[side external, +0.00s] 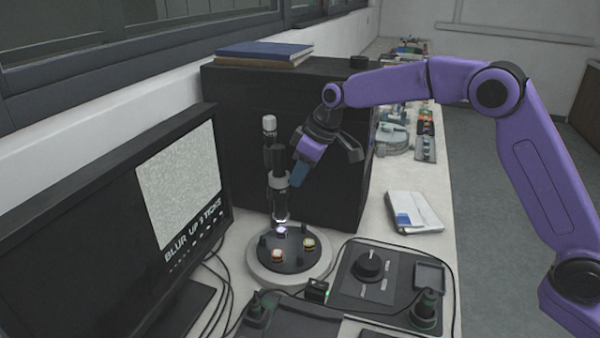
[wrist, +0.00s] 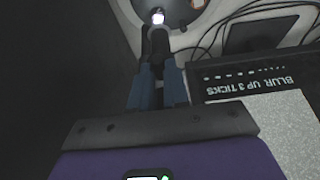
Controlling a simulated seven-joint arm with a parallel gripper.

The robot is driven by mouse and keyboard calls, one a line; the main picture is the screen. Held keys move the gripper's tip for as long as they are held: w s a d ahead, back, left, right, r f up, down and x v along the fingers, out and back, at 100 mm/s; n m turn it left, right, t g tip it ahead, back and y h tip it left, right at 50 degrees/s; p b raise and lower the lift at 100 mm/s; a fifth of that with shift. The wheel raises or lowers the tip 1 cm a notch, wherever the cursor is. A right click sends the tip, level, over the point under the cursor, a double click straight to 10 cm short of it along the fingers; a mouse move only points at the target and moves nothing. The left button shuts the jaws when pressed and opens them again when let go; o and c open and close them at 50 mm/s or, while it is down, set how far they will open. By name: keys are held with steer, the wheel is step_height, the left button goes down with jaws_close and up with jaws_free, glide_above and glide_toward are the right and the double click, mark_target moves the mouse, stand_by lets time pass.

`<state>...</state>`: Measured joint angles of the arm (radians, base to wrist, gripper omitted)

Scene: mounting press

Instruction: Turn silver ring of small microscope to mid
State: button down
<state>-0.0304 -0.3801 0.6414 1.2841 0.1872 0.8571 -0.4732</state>
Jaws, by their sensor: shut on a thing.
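The small microscope (side external: 280,160) stands upright, a slim dark tube over a round stage, with a light at its lower end. Its silver ring (side external: 278,183) sits around the tube at mid-height. My gripper (side external: 296,180), with blue fingers, reaches in from the upper right and is shut at the ring's right side. In the wrist view my gripper (wrist: 157,60) points toward the lit end of the microscope (wrist: 158,16); the ring cannot be made out there. The monitor (side external: 180,185) shows a grey, grainy picture and reads "BLUR UP 3 TICKS".
The round stage (side external: 262,275) carries small samples. A large black box (side external: 335,195) stands close behind my gripper. A control panel with a black knob (side external: 369,266) lies at front right, with cables around. A white and blue box (side external: 413,212) lies farther right.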

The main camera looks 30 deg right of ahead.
steer(key=c, duration=1.1)
jaws_free()
steer(key=shift+r, duration=0.1)
steer(key=v, duration=1.7)
steer(key=shift+r, duration=0.15)
steer(key=s+d+f+n+g+h, duration=0.15)
steer(key=s+f, duration=0.25)
steer(key=s, duration=0.6)
steer(key=s+d+f, duration=0.3)
steer(key=s+f, duration=0.1)
steer(key=s, duration=0.6)
steer(key=s+d+f+n+g, duration=0.15)
steer(key=s+f, duration=0.25)
steer(key=s, duration=0.5)
steer(key=s+d+f+h, duration=0.1)
steer(key=s+d+f, duration=0.4)
steer(key=s+d, duration=0.3)
steer(key=s, duration=0.2)
steer(key=shift+s+f+n, duration=0.3)
steer(key=shift+f, duration=0.05)
